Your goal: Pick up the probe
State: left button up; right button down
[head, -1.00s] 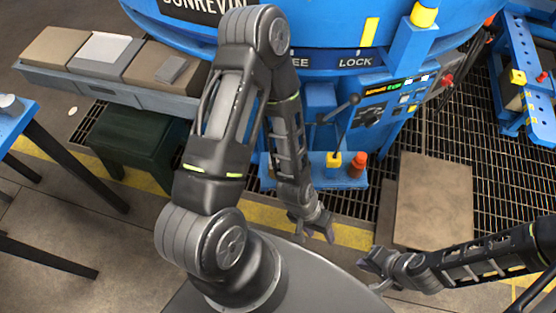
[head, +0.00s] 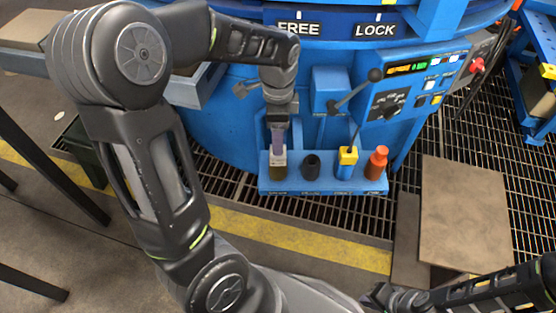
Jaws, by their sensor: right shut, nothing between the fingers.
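A blue tool rack (head: 325,186) on the furnace front holds several upright items in a row. At its left end stands a dark olive-brown item with a pale top (head: 278,168). To its right are a black cylinder (head: 312,167), a yellow-topped blue item with a thin dark cable (head: 347,162), and an orange bottle-shaped item (head: 376,163). I cannot tell which is the probe; the rack labels are too small. My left gripper (head: 278,146) points down right at the leftmost item's top; its grip is unclear. My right gripper (head: 376,296) is shut and empty at the bottom, away from the rack.
The blue furnace (head: 235,125) with a FREE/LOCK band rises behind the rack. A lever (head: 355,92) and control panel (head: 410,85) are above and right of the rack. A brown plate (head: 465,215) lies on the grating at right. A grey bench (head: 195,88) is at left.

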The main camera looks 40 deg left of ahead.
aim_at(278, 160)
pick_arm(q)
jog(key=shift+f, duration=0.1)
jog(key=shift+f+b, duration=0.4)
jog(key=shift+f, duration=0.8)
jog(key=shift+f, duration=0.15)
notch_tip(278, 160, down, 5)
jog(key=shift+f+b, duration=0.1)
jog(key=shift+b, duration=1)
jog(key=shift+c, duration=0.2)
grip_shut()
